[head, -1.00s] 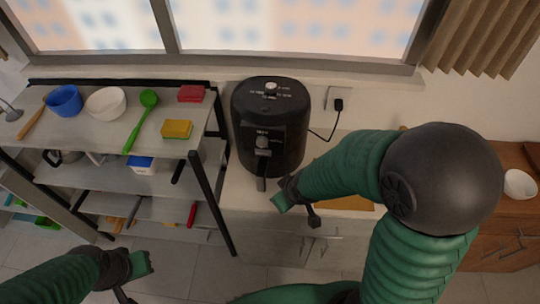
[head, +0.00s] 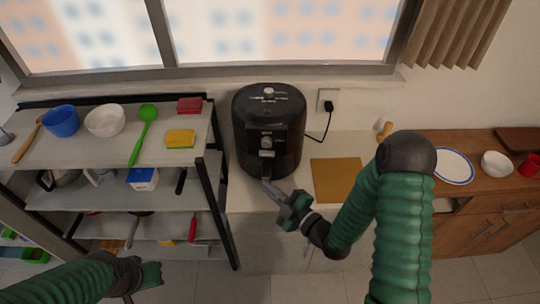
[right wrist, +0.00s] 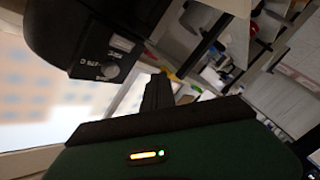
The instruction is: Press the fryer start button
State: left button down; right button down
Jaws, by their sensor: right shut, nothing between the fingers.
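The black air fryer (head: 268,115) stands upright on the white counter below the window. Its front has a round grey knob (head: 266,143), and its top has a small light dial with white markings (head: 269,91). My right gripper (head: 268,184) is shut and empty, just in front of and below the fryer's front. I cannot tell whether it touches the fryer. In the right wrist view the fryer (right wrist: 75,25) fills the upper left, with a grey knob (right wrist: 110,71) near the gripper's dark fingers (right wrist: 158,92). My left gripper (head: 150,275) is at the lower left, away from the fryer; its fingers are unclear.
A shelf rack (head: 95,150) with bowls, sponges and a green spoon stands left of the fryer. A cutting board (head: 336,179) lies to its right. The fryer's cord runs to a wall socket (head: 328,100). A plate (head: 453,165) and bowl (head: 496,163) sit farther right.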

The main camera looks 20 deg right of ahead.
aim_at(269, 171)
jog(key=w+d, duration=0.1)
jog(key=w, duration=0.4)
jog(key=w+d, duration=0.1)
jog(key=w, duration=0.1)
jog(key=shift+w+d+f, duration=0.1)
jog(key=shift+w+d, duration=0.2)
jog(key=shift+w, duration=0.3)
pick_arm(q)
jog(key=shift+a+r, duration=0.1)
jog(key=shift+a, duration=0.15)
jog(key=shift+a, duration=0.15)
pick_arm(e)
jog(key=shift+a, duration=0.1)
jog(key=shift+w, duration=0.1)
dwell(1.0)
